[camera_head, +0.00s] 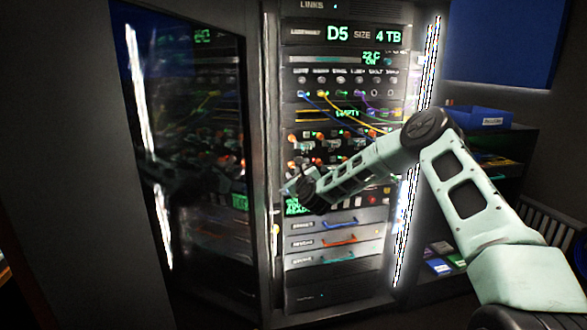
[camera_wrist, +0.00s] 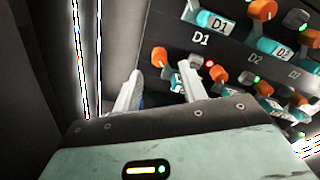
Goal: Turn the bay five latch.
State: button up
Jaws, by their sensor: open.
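My gripper (camera_wrist: 160,72) is open, its two pale fingers pointing at the lower row of drive bays. An orange latch knob (camera_wrist: 160,57) shows just ahead, between the fingertips; I cannot tell whether they touch it. A red light and a grey knob sit just right of it. No bay number is readable at this knob. In the upper row, the teal handle marked D1 (camera_wrist: 222,25) and an orange knob (camera_wrist: 262,9) are clear. In the head view, my gripper (camera_head: 293,187) is at the rack's left side, and my arm hides part of the bay rows. The top display (camera_head: 345,34) reads D5, size 4 TB.
The open dark rack door (camera_head: 195,170) stands close left of my gripper. Coloured cables (camera_head: 325,100) hang above the bays. Drawers with coloured handles (camera_head: 335,240) lie below. A shelf with a blue bin (camera_head: 480,116) stands right of the rack.

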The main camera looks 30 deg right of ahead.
aim_at(293, 167)
jog(key=shift+x, duration=2.2)
grip_shut()
